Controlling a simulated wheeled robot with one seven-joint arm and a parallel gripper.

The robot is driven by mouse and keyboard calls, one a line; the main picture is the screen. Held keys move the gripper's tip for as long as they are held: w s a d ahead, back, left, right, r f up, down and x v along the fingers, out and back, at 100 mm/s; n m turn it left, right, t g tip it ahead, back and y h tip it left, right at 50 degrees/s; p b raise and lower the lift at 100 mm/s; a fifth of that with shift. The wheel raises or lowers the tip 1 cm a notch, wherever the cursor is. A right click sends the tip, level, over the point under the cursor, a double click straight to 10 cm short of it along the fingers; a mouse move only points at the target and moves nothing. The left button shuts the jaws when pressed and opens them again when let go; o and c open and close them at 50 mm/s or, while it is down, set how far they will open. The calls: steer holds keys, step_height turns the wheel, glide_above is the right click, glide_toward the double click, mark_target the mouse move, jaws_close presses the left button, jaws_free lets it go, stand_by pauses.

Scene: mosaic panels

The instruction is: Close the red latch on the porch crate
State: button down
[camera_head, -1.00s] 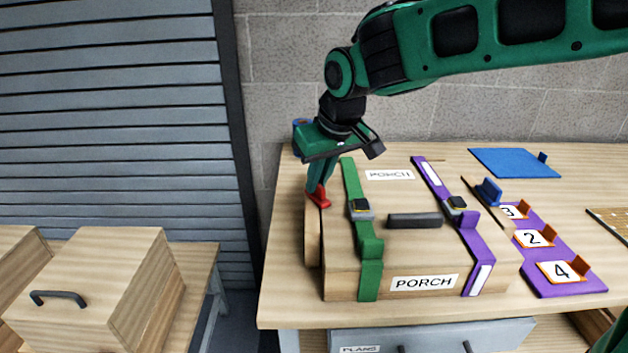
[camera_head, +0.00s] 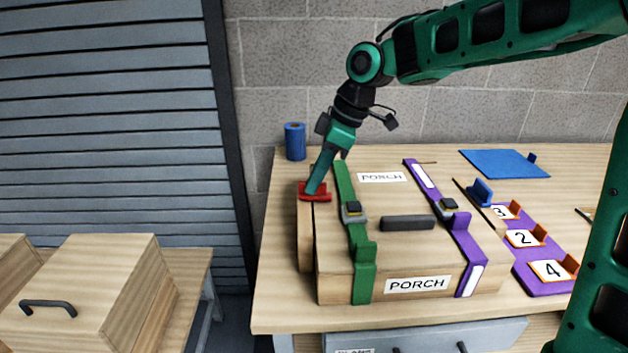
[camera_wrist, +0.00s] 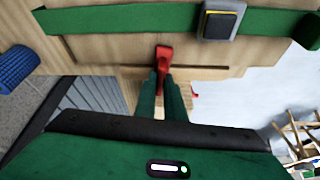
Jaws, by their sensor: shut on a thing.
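The porch crate (camera_head: 335,275) is a wooden box on the table, with a "PORCH" label (camera_head: 417,285) on its front and another on its lid. The red latch (camera_head: 322,197) sits at the crate's left edge; it also shows in the wrist view (camera_wrist: 163,54). My gripper (camera_head: 312,188) reaches down onto the latch from above. In the wrist view its two green fingers (camera_wrist: 166,90) are close together around the latch's lower part. The fingers hide part of the latch, and I cannot tell whether it is fully engaged.
A green strap (camera_head: 355,240) and a purple strap (camera_head: 458,235) with buckles cross the crate. A dark handle (camera_head: 407,223) lies between them. A blue roll (camera_head: 295,141) stands behind left. A purple numbered rack (camera_head: 545,285) and blue panel (camera_head: 503,163) lie to the right.

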steer(key=shift+w+d+n+g, duration=0.2)
steer(key=shift+w+n+g, duration=0.15)
steer(key=shift+n, duration=0.55)
steer(key=c, duration=1.8)
jaws_free()
steer(key=shift+w, duration=0.1)
steer(key=shift+c, duration=0.2)
steer(key=shift+r, duration=0.1)
steer(key=v, duration=1)
steer(key=shift+d+r, duration=0.2)
steer(key=shift+r, duration=0.05)
